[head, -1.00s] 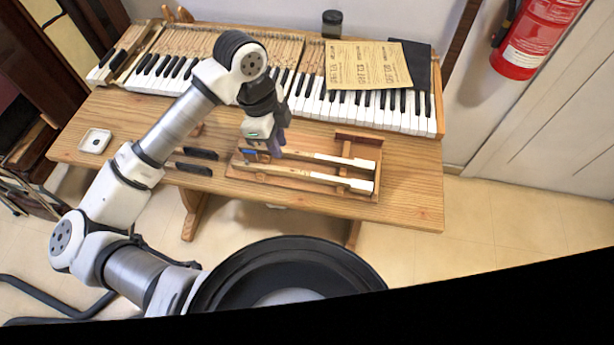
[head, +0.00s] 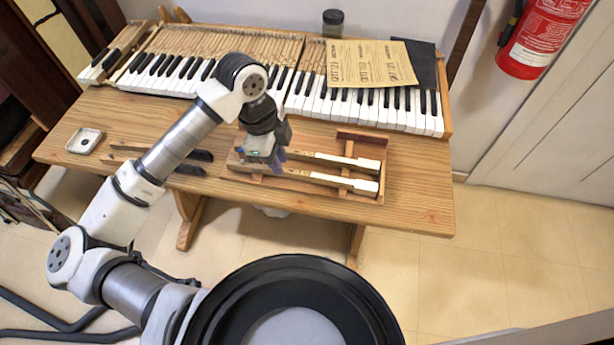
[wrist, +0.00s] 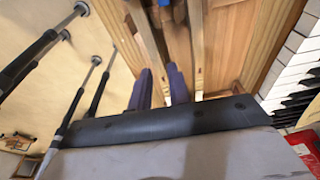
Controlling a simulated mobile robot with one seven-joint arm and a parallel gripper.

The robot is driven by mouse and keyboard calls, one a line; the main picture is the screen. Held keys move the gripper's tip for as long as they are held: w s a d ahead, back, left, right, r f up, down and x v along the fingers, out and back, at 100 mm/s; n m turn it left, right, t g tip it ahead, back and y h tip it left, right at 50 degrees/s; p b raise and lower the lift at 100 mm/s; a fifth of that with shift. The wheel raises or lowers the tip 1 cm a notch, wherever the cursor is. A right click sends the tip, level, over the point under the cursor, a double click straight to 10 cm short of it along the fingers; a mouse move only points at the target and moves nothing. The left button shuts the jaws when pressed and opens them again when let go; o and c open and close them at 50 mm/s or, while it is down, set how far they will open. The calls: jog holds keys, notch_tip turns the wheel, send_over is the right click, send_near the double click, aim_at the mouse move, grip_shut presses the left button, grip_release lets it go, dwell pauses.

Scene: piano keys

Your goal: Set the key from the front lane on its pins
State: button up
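Two long wooden keys with white heads lie in a shallow wooden tray (head: 310,192) on the table: a back-lane key (head: 367,164) and a front-lane key (head: 364,187). My gripper (head: 266,164) is over the left part of the tray, low above the front-lane key's wooden shaft. In the wrist view my gripper (wrist: 158,88) has its two purple fingers apart, with the front-lane key's shaft (wrist: 147,38) running between them. The back-lane key (wrist: 196,45) lies just outside the right finger. Contact with the shaft cannot be told. The piano keyboard (head: 400,118) stands behind; its pins are too small to make out.
Loose black keys (head: 188,169) lie left of the tray. A small white dish (head: 84,140) is at the table's left. Printed paper (head: 370,65) and a dark cloth (head: 424,68) cover part of the keyboard's right side. A jar (head: 333,22) stands behind. The table's right end is clear.

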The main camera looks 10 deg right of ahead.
jog(key=shift+f+b, duration=0.9)
jog(key=shift+b, duration=0.15)
jog(key=shift+c, duration=0.2)
grip_shut()
